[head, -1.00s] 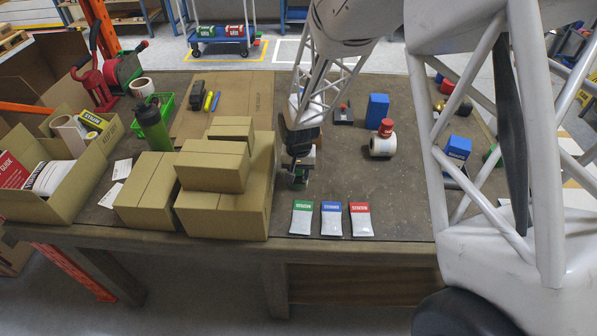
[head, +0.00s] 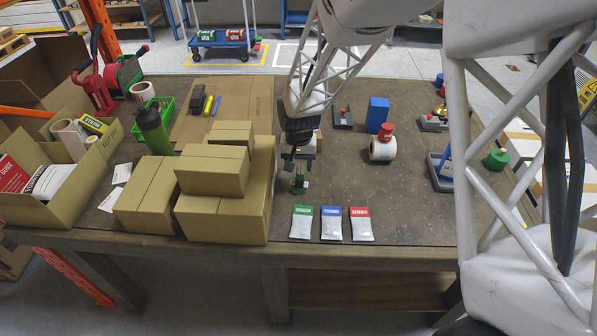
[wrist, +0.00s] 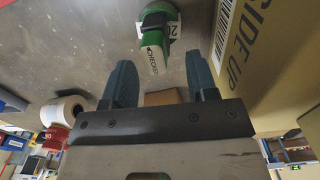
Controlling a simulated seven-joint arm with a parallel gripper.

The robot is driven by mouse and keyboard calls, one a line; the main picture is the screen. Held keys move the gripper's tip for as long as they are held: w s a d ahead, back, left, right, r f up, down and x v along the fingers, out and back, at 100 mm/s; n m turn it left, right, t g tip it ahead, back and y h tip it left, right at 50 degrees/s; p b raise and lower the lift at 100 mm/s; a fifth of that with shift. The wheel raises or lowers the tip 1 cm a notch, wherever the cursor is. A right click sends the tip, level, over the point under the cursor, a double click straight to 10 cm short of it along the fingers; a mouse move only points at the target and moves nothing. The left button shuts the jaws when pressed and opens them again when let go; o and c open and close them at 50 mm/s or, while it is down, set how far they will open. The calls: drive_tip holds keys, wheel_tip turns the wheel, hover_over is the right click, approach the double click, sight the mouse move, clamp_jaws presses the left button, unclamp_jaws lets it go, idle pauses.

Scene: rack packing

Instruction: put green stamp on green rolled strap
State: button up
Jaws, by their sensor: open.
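The green stamp (head: 299,184) stands on the table just behind the green-labelled packet. In the wrist view the stamp (wrist: 156,30) shows beyond and between the fingertips, with a white label reading "CHECKED". My gripper (head: 300,157) is open and empty, above and slightly behind the stamp. Its two blue-grey fingers show in the wrist view (wrist: 162,80), apart from the stamp. A green round roll (head: 496,159), which looks like the green rolled strap, lies at the right of the table, partly framed by my arm's struts.
Stacked cardboard boxes (head: 222,215) stand close left of my gripper. Three packets (head: 332,224) lie at the front edge. A white roll with a red stamp (head: 383,149) and a blue block (head: 377,114) stand to the right.

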sight(299, 168)
wheel_tip(299, 168, up, 7)
drive_tip(key=shift+f, duration=0.2)
idle(0.8)
drive_tip(key=shift+s+d+r, duration=0.2)
drive_tip(key=shift+d+r, duration=0.1)
drive_tip(key=shift+r, duration=0.1)
drive_tip(key=s+d+r+t, duration=0.1)
drive_tip(key=s+d+r, duration=0.75)
drive_tip(key=s, duration=0.25)
drive_tip(key=s+d+r+t, duration=0.1)
drive_tip(key=s+d+r, duration=0.7)
drive_tip(key=s+d, duration=0.45)
drive_tip(key=s, duration=0.7)
drive_tip(key=shift+s+d+r+t, duration=0.15)
drive_tip(key=shift+s+r+t, duration=0.15)
